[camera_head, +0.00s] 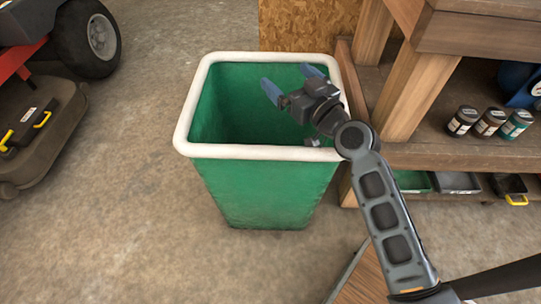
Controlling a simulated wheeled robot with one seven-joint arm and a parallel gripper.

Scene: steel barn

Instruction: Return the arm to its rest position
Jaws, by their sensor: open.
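My gripper (293,86) is over the right part of a green bin (262,190) with a white rim (190,115). Its two blue fingertips are apart, with nothing seen between them. My arm reaches up from the lower right, and its wrist crosses the right side of the bin's rim. The bin stands upright on the floor. Its visible inside wall is green; the bottom is not clearly seen.
A wooden workbench (480,35) stands at the right, with several small jars (490,122) on its lower shelf and trays (455,182) below. A riding mower (40,110) is at the left. The concrete floor (100,240) left of the bin is clear.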

